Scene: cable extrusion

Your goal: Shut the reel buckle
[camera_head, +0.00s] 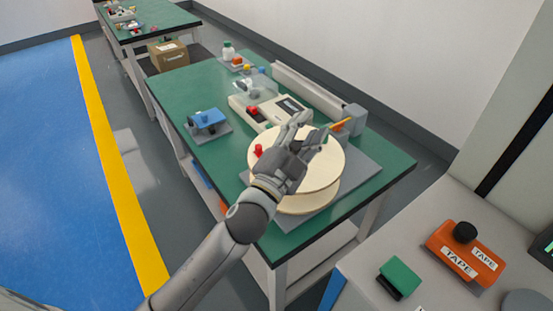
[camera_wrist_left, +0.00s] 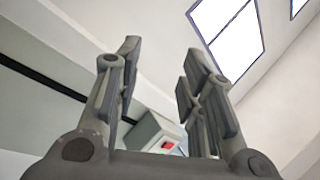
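A cream reel (camera_head: 325,170) lies flat on a grey plate (camera_head: 360,180) at the near end of the green table. My left gripper (camera_head: 308,128) is above the reel and hides part of its top. In the left wrist view the two fingers (camera_wrist_left: 160,85) are spread apart with nothing between them. A red knob (camera_head: 258,150) shows at the reel's left edge. An orange piece with a yellow strip (camera_head: 340,124) shows beyond the fingers. I cannot tell which part is the buckle or whether it is shut. My right gripper is not in view.
A beige device (camera_head: 272,109) stands behind the reel, with a long grey rail (camera_head: 310,92) beside it. A blue fixture (camera_head: 207,119) sits at the table's left. An orange tape holder (camera_head: 463,255) and a green block (camera_head: 401,275) are on the light counter at right.

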